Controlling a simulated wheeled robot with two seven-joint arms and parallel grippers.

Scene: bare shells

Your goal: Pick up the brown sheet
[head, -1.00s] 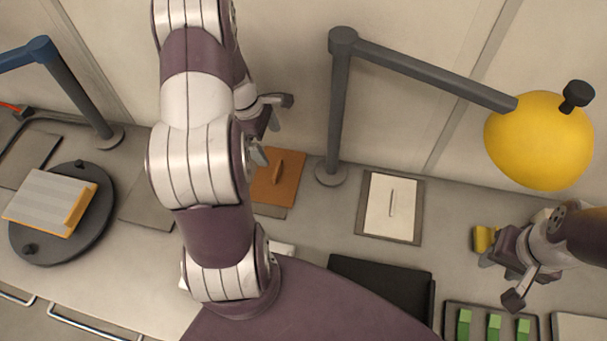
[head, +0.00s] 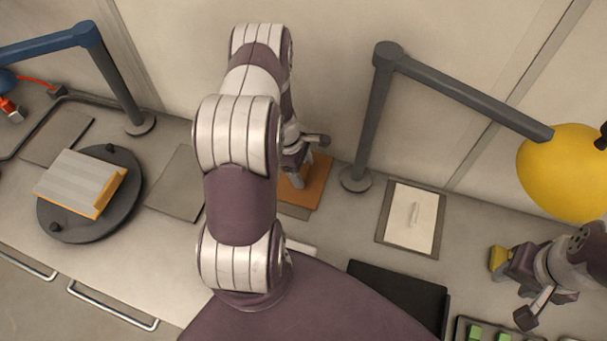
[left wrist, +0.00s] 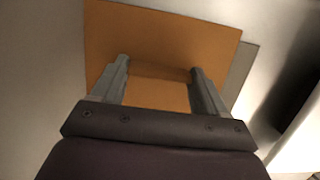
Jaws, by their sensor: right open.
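The brown sheet (head: 316,188) is a flat orange-brown plate with a raised bar, lying on a grey mat (head: 291,211) at the back of the counter. My left gripper (head: 297,182) is low over it and hides part of it in the head view. In the left wrist view, the brown sheet (left wrist: 165,35) lies under the left gripper (left wrist: 160,68). Its fingers are apart, with the bar showing between them; I cannot tell whether they touch it. My right gripper (head: 513,290) is open at the right, near a yellow block (head: 499,258).
A dark lamp post (head: 362,130) with a yellow shade (head: 565,170) stands just right of the sheet. A white sheet on a grey board (head: 408,222) lies further right. A round dark turntable (head: 128,186) with a striped plate is at left. An empty grey mat (head: 176,188) lies between.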

